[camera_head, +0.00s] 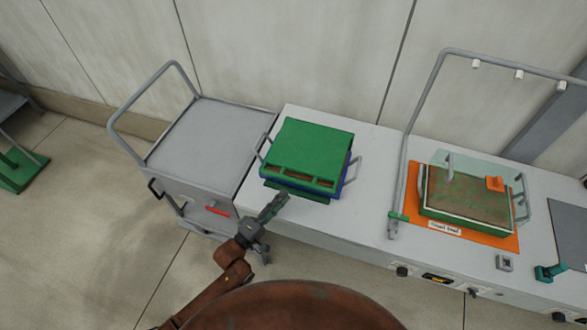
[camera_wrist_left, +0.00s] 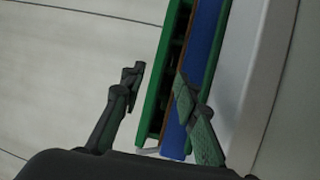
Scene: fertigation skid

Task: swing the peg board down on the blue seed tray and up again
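The green peg board (camera_head: 312,150) lies flat, swung down over the blue seed tray (camera_head: 347,176), on the white bench. Only a thin blue rim of the tray shows below the board; its inside is hidden. My left gripper (camera_head: 281,200) is at the near front edge of the board. In the left wrist view my left gripper (camera_wrist_left: 160,85) has its fingers apart, with the green board edge (camera_wrist_left: 155,100) seen between them. The blue tray (camera_wrist_left: 200,70) lies behind the right finger. I cannot tell whether a finger touches the board. My right gripper is not in view.
A grey cart (camera_head: 210,140) with a bent handle stands left of the bench (camera_head: 380,155). To the right, a tray of soil (camera_head: 465,195) sits on an orange mat (camera_head: 412,225) under a tall grey pipe frame (camera_head: 405,140). Bench controls line the front edge.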

